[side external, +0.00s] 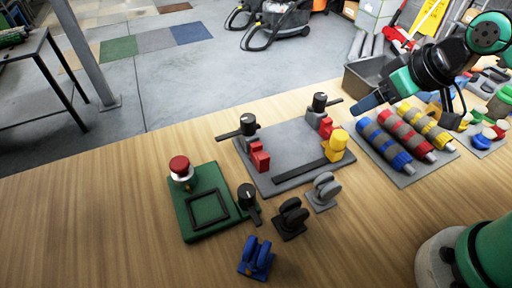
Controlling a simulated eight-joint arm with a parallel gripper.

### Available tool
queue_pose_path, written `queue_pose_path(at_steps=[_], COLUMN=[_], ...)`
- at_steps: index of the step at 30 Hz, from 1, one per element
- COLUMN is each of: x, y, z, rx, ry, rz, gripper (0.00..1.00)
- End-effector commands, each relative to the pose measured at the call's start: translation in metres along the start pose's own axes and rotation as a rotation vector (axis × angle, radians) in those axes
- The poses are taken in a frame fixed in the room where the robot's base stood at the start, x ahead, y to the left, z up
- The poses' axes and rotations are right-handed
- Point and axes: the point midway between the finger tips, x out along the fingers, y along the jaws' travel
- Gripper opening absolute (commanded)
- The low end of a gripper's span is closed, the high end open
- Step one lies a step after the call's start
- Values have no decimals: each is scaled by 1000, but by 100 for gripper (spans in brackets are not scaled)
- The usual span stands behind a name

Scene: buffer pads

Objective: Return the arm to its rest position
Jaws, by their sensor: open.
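My gripper (412,108) is at the upper right, held above the bench beside the coloured rollers. Its jaws are spread apart, with one finger toward the left and the other toward the right, and I see nothing between them. My green and black wrist is above it and runs out of the picture at the upper right. My green and white base shows at the lower right corner. The wooden bench (80,215) lies below.
Blue, red and yellow banded rollers (403,133) lie on a grey plate. A grey fixture plate (285,140) carries black knobs, red blocks and a yellow piece. A green base (205,215) has a red button. Blue (256,258), dark (291,217) and grey (324,190) pieces stand nearby. The bench's left is clear.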

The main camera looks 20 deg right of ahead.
Motion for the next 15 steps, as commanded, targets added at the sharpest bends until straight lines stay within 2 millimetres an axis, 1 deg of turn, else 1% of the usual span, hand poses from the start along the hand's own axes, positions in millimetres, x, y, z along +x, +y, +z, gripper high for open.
queue_pose_path(at_steps=[1, 5, 15], x=[-2, -6, -6], y=[7, 16, 17], z=[2, 3, 3], rx=[43, 109, 118], ry=[25, 66, 71], rz=[34, 80, 84], gripper=[73, 73, 73])
